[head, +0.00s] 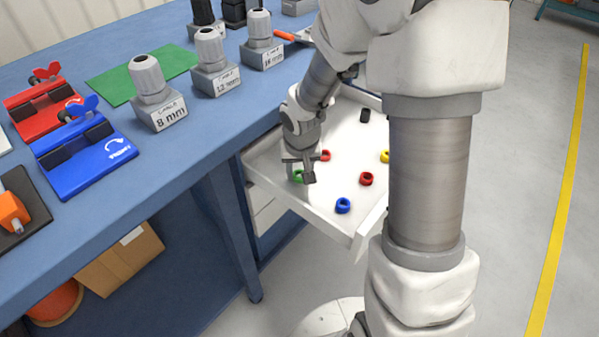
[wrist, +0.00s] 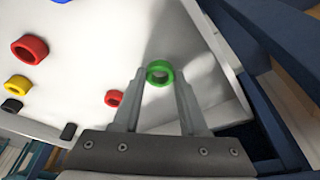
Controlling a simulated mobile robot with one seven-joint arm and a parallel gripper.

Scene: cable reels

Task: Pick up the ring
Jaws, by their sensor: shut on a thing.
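A green ring (wrist: 147,74) is between the fingertips of my gripper (wrist: 159,76) in the wrist view, and the fingers are shut on it. In the head view my gripper (head: 299,172) is low inside the open white drawer (head: 332,225), with the green ring (head: 297,176) partly hidden by the fingers. I cannot tell whether the ring touches the drawer floor. Other rings lie in the drawer: a red one (head: 367,179), a blue one (head: 343,205), a second red one (head: 325,155), a yellow one (head: 385,156) and a black one (head: 365,115).
The drawer's walls surround my gripper, with the left wall close to it. The blue workbench (head: 190,150) above holds cable glands on labelled blocks (head: 160,105), a green mat (head: 120,82) and red and blue fixtures (head: 85,160). A cardboard box (head: 120,262) stands below.

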